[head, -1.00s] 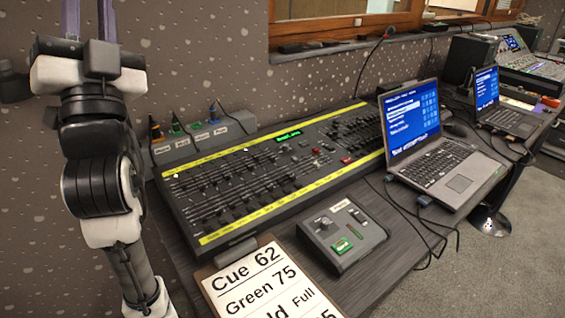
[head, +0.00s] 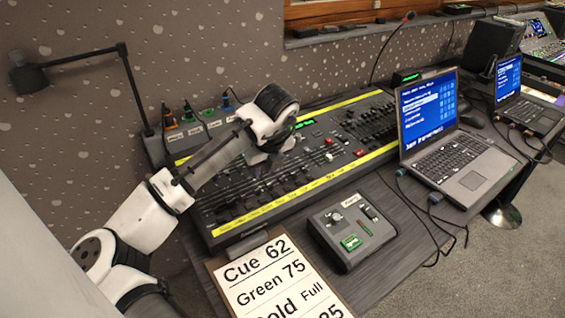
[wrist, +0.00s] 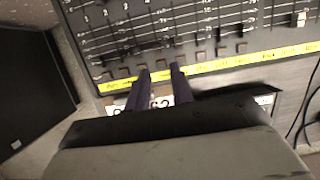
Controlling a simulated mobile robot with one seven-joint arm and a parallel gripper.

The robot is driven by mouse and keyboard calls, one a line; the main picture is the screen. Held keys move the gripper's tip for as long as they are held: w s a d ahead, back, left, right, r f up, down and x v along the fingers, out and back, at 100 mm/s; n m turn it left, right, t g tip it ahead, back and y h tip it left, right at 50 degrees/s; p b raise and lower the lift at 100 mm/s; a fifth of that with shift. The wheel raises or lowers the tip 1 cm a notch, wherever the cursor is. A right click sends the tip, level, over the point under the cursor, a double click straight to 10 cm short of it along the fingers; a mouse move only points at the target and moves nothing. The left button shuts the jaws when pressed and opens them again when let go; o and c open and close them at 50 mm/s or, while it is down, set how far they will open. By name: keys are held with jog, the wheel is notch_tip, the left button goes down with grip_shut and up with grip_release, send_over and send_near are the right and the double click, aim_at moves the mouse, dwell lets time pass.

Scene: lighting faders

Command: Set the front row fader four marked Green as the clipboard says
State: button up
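The lighting console (head: 345,190) lies on the desk with rows of faders and yellow label strips. Its front strip shows in the wrist view (wrist: 245,60), with dark fader caps above it. The labels are too small to read, so I cannot tell which fader is marked Green. The clipboard (head: 285,285) lies before the console and reads "Cue 62", "Green 75" and "Full", with a lower line cut off. My gripper (wrist: 161,70) has its two purple fingers apart, with nothing between them, near the front strip. In the head view my arm reaches over the console's left part and the fingers are hidden.
A small grey control box (head: 352,228) with a green button stands right of the clipboard. An open laptop (head: 445,150) is on the right, with cables beside it. A lamp arm (head: 130,85) and a row of coloured plugs (head: 205,118) stand behind the console.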

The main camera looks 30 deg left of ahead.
aim_at(257, 190)
jog(key=shift+s+a+f+b, duration=0.1)
jog(key=shift+a+f+b, duration=0.05)
jog(key=shift+f+b, duration=0.3)
jog(key=shift+s+a+f+b, duration=0.1)
jog(key=shift+f+b, duration=0.25)
jog(key=shift+f, duration=0.2)
jog(key=shift+b+x, duration=1.9)
jog(key=shift+x, duration=1.65)
jog(key=shift+w, duration=0.1)
jog(key=c, duration=0.4)
jog(key=shift+w+a+r+p, duration=0.1)
jog(key=shift+w+a+p, duration=0.2)
jog(key=shift+a, duration=0.4)
jog(key=shift+w+a+r+p, duration=0.1)
jog(key=shift+w+a+p, duration=0.2)
jog(key=shift+a, duration=0.4)
jog(key=shift+w+a+r+p, duration=0.1)
jog(key=shift+w+a+p, duration=0.15)
jog(key=shift+a, duration=0.45)
jog(key=shift+c, duration=0.2)
jog(key=o, duration=0.4)
jog(key=shift+f, duration=0.1)
